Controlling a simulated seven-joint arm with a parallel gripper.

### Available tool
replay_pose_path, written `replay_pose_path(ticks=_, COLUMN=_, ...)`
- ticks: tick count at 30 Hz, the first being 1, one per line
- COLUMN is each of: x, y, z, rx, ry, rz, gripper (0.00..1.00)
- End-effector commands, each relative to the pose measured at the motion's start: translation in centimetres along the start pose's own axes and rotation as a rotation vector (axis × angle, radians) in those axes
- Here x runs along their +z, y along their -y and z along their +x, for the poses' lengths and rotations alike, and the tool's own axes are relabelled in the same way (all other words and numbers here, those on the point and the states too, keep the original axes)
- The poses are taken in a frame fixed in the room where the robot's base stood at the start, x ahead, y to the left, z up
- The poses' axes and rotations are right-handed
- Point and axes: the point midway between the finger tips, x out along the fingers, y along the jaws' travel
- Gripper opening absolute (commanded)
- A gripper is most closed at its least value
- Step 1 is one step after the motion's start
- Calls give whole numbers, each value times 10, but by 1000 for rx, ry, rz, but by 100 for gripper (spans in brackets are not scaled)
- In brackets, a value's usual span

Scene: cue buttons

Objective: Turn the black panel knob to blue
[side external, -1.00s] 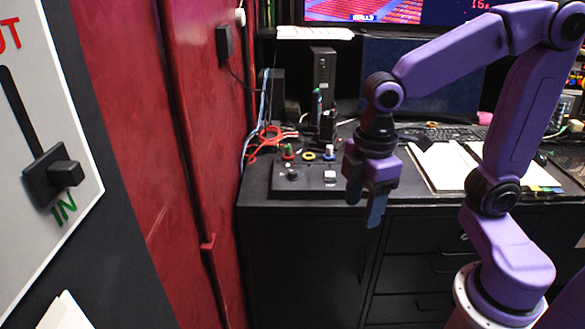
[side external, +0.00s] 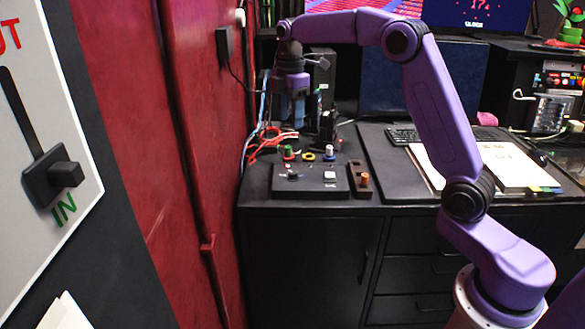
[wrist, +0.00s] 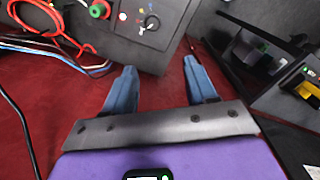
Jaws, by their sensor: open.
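The black panel (side external: 316,191) lies on the dark desktop at its left front, with a black knob (side external: 292,173) on its left part. In the wrist view the same knob (wrist: 152,22) is near the top, with small coloured marks around it; its exact pointer setting is too small to tell. My gripper (side external: 299,95) is raised above and behind the panel in the side view. In the wrist view its two blue fingers (wrist: 162,84) are apart with nothing between them, not touching the knob.
A green-topped button (side external: 288,152), a yellow ring (side external: 309,156) and a white-topped knob (side external: 329,152) stand behind the panel. A brown strip with an orange knob (side external: 364,180) is at its right. Red cables (side external: 265,143) and the red wall (side external: 205,120) are at the left.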

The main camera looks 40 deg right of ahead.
Motion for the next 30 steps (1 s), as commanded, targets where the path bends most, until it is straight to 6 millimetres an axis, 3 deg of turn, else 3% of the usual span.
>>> replay_pose_path(ticks=4, x=13, y=-12, z=1, rx=-1, ry=0, rz=-10, gripper=57)
replay_pose_path(ticks=11, x=16, y=-13, z=18, rx=-4, ry=1, rz=-13, gripper=57)
replay_pose_path(ticks=30, x=15, y=-12, z=136, rx=-5, ry=1, rz=-13, gripper=57)
